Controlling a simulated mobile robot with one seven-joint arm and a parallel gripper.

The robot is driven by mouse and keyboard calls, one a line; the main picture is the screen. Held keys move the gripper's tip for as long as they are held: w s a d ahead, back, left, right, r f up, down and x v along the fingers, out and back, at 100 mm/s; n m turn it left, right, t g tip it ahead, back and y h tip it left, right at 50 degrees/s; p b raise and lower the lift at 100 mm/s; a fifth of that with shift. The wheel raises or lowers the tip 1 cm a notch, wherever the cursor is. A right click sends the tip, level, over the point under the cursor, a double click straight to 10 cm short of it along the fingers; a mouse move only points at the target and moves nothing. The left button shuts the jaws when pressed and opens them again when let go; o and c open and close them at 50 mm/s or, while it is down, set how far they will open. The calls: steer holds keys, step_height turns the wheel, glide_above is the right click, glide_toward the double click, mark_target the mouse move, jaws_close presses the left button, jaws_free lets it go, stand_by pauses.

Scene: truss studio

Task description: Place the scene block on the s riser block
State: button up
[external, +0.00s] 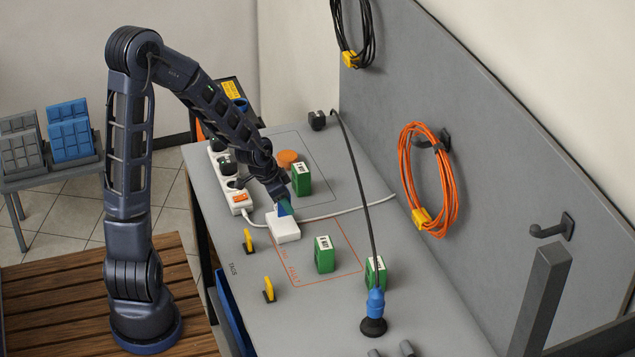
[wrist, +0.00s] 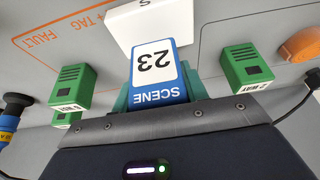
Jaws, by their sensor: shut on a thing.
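The scene block (wrist: 155,70) is blue with a white face reading "SCENE 23". My gripper (wrist: 158,88) is shut on it, with a teal finger on either side. In the external view my gripper (external: 281,203) points down, and a little of the blue scene block (external: 284,210) shows at its tip. The s riser block (external: 284,229) is a low white block on the bench. In the wrist view the riser (wrist: 140,25) is partly hidden behind the scene block. The scene block is at the riser's far edge in the external view; I cannot tell whether they touch.
Green blocks stand behind (external: 301,180), in front (external: 324,255) and at front right (external: 375,273). A white power strip (external: 229,180) and cable (external: 345,210) lie close by. A black cord with a blue connector (external: 375,302) stands at right. Yellow pieces (external: 248,240) line the left edge.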

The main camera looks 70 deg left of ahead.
steer(key=shift+f, duration=1.75)
steer(key=shift+f, duration=0.1)
steer(key=o, duration=1)
steer(key=shift+v, duration=6.1)
steer(key=shift+w, duration=0.1)
